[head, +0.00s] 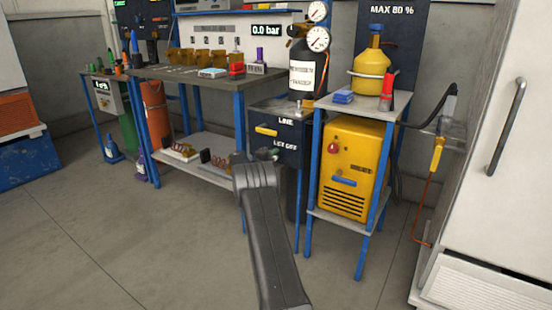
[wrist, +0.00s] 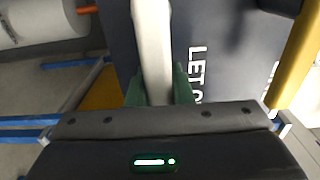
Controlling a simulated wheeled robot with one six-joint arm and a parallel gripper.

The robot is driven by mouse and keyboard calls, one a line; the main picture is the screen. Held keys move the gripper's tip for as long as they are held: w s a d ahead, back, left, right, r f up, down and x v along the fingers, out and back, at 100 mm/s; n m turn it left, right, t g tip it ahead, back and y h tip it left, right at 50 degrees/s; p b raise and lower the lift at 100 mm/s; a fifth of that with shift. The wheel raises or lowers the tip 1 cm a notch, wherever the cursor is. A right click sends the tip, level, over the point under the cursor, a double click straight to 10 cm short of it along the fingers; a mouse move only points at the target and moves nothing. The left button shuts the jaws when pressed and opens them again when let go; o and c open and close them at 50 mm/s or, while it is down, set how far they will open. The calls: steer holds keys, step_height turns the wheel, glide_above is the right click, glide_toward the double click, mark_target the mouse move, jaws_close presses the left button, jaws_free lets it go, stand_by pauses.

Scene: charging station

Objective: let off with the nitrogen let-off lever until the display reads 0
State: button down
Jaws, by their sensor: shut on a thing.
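The dark box (head: 290,150) carries the words LINE and LET OFF. My gripper (wrist: 158,88) is shut on the pale let-off lever (wrist: 152,40), which stands between its green fingertips in the wrist view. The display (head: 266,30) reads 0.0 bar.
A workbench (head: 185,76) with blue legs stands left of the box. A blue-legged stand (head: 327,101) with a yellow machine (head: 348,165) is close on the right. A white cabinet (head: 490,190) is at far right. The floor in front is clear.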

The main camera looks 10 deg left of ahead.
steer(key=shift+f, duration=0.1)
stand_by(0.3)
steer(key=c, duration=1.3)
jaws_free()
steer(key=p+v, duration=0.3)
steer(key=v, duration=1)
steer(key=shift+s+a+p, duration=0.1)
steer(key=shift+s+p, duration=0.2)
steer(key=shift+s, duration=0.1)
steer(key=shift+w, duration=0.15)
